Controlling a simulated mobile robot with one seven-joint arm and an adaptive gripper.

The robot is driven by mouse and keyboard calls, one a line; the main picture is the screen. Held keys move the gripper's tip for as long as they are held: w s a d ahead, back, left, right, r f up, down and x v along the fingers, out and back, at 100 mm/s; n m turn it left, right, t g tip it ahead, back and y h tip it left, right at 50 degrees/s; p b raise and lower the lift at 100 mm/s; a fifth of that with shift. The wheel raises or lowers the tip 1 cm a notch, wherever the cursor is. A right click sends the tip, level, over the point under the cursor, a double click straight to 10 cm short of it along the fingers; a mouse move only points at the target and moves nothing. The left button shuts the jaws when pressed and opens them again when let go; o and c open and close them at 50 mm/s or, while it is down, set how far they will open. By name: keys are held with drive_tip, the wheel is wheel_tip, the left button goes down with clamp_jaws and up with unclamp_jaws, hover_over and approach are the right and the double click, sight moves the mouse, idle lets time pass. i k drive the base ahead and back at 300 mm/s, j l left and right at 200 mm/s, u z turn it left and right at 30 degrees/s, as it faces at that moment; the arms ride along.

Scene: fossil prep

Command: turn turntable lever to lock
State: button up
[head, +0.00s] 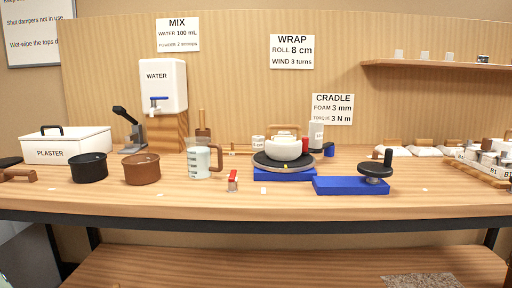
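The turntable is a dark round disc (262,162) on a blue base (284,175), near the middle of the workbench. A white rounded object (284,149) sits on the disc, and a small yellow mark shows on the disc's front rim. A small red-topped piece (233,181) stands at the front left of the turntable, apart from its base. A blue piece (328,149) shows behind the turntable at the right. I cannot tell which of these, if any, is the lever, or its position. My gripper is not in view.
A blue block (335,186) with a black handwheel (375,170) stands right of the turntable. A measuring jug (200,161), a brown pot (141,169) and a black pot (89,168) stand left. White blocks on a wooden tray (475,172) are far right. The front strip is mostly clear.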

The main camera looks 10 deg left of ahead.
sight(231, 181)
drive_tip(key=j+z, duration=0.1)
drive_tip(key=j, duration=0.25)
drive_tip(key=k+j+z, duration=0.1)
drive_tip(key=j, duration=0.25)
drive_tip(key=k+j+z, duration=0.1)
drive_tip(key=j, duration=0.25)
drive_tip(key=i+l+u, duration=0.15)
drive_tip(key=l, duration=0.3)
drive_tip(key=i+l+u, duration=0.15)
drive_tip(key=l, duration=0.3)
drive_tip(key=i+l+u, duration=0.15)
drive_tip(key=l, duration=0.35)
drive_tip(key=i+l+u, duration=0.15)
drive_tip(key=l, duration=0.35)
drive_tip(key=i+l+u, duration=0.15)
drive_tip(key=l, duration=0.35)
